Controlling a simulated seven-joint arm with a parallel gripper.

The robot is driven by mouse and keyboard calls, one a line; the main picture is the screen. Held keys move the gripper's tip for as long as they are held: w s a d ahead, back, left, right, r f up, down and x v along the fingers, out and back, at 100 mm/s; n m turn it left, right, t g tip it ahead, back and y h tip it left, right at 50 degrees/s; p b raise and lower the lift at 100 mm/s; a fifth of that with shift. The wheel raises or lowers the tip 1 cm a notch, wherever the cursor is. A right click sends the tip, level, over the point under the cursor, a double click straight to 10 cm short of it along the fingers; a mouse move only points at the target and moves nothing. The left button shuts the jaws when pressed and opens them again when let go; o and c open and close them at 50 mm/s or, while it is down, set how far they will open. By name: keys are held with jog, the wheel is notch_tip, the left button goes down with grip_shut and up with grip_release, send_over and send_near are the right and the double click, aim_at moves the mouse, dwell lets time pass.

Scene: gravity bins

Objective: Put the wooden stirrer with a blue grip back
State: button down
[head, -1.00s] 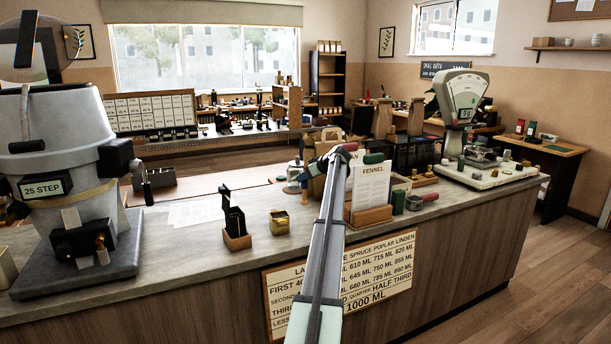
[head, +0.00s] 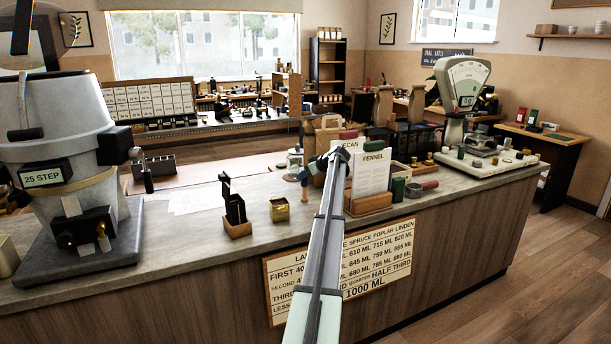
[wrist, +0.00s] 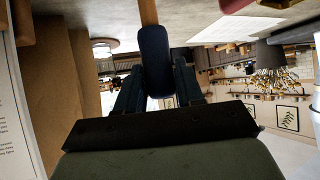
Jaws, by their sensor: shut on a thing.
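The wooden stirrer's blue grip (wrist: 154,62) is between my gripper's (wrist: 158,85) jaws in the wrist view, which is upside down. Its pale wooden stick (wrist: 149,12) runs on past the jaws towards the grey counter. In the head view the blue grip (head: 304,176) shows just left of my arm's end, with the stick pointing down. My gripper is mostly hidden behind my arm there. I cannot tell whether the stick's tip touches anything.
A card stand marked FENNEL (head: 371,180) is close right of my arm. A brass square tin (head: 279,210) and a black holder on a wooden base (head: 236,212) stand to the left. A paper bag (head: 327,130) is behind.

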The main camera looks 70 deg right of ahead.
jog(key=shift+f, duration=0.5)
dwell(0.4)
jog(key=c, duration=0.6)
grip_release()
jog(key=shift+s, duration=0.1)
jog(key=v, duration=1.3)
jog(key=shift+s+a+r, duration=0.1)
jog(key=shift+s+r, duration=0.1)
jog(key=shift+r, duration=0.05)
